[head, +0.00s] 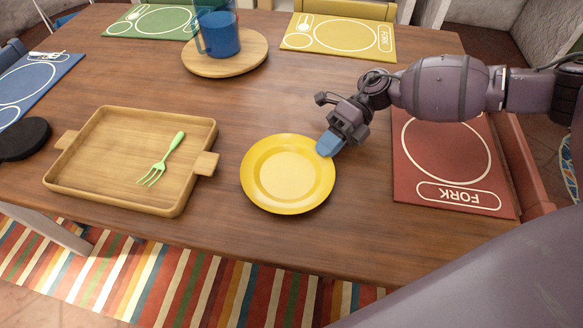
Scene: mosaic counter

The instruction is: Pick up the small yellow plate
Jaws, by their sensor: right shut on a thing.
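The small yellow plate (287,173) is round with a raised rim and lies on the wooden table, near its front edge. My right gripper (328,147) reaches in from the right, and its blue fingertips are at the plate's upper right rim. The fingers are shut on that rim. The plate looks level, at or very close to the table top; I cannot tell whether there is a gap under it. My left gripper is not in the head view.
A wooden tray (62,178) with a green fork (160,160) stands left of the plate. A red placemat (446,160) lies under my right arm. Behind are a round board (256,62) with a blue pitcher (219,38) and a yellow placemat (337,36). The table between is clear.

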